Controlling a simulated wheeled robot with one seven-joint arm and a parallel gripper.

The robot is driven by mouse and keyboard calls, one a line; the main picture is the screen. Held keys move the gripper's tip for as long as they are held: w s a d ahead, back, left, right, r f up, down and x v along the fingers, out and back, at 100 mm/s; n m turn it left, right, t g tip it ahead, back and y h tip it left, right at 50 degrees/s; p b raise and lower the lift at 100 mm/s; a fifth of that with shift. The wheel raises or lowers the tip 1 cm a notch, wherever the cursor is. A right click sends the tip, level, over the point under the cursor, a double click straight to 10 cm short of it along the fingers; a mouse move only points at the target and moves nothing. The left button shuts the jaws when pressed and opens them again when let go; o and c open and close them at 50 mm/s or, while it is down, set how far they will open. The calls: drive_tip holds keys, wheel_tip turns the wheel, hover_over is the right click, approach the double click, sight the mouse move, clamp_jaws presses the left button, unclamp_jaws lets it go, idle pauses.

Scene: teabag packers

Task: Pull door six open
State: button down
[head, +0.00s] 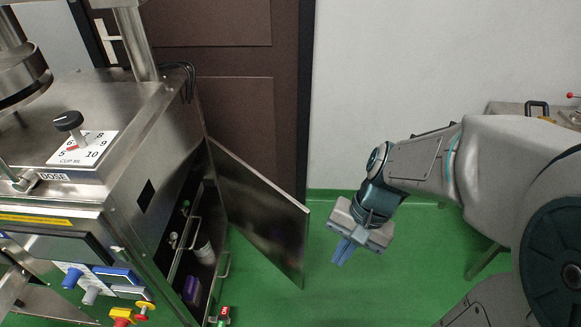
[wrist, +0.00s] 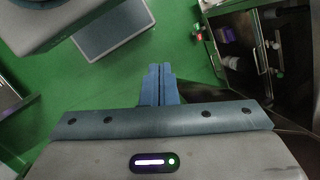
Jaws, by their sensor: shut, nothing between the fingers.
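A flat steel cabinet door (head: 262,215) stands swung well open from the right side of the steel machine in the head view. I cannot read a number on it. The cabinet opening behind it shows dark, with shelves and small items inside. My gripper (head: 343,251) is shut and empty, pointing down over the green floor. It is to the right of the door's free edge and apart from it. In the wrist view my blue fingers (wrist: 160,84) are together with nothing between them. The open cabinet (wrist: 262,45) shows at the upper right there.
The steel machine (head: 135,115) with a dose knob (head: 68,121) fills the left. A small red and green tag (head: 224,314) is by the cabinet's lower edge. A brown door (head: 245,100) is behind. Green floor (head: 350,295) is clear around my gripper. A bench (head: 510,112) is at right.

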drive_tip(key=w+a+f+m+g+y, duration=0.1)
drive_tip(key=a+f+m+g+y, duration=0.25)
drive_tip(key=a+m+y, duration=0.4)
drive_tip(key=m+t+h+p, duration=0.1)
drive_tip(key=m+t+p, duration=0.2)
drive_tip(key=m+t, duration=2.45)
approach(293, 215)
drive_tip(key=w+a+r+m+g, duration=0.2)
drive_tip(key=a+r+m+g, duration=0.4)
drive_tip(key=r+m+g, duration=0.15)
drive_tip(key=w, duration=0.1)
drive_tip(key=w+d, duration=0.2)
drive_tip(key=shift+r+p, duration=0.25)
drive_tip(key=shift+p, duration=0.05)
drive_tip(key=shift+w+d, duration=0.25)
drive_tip(key=shift+w, duration=0.1)
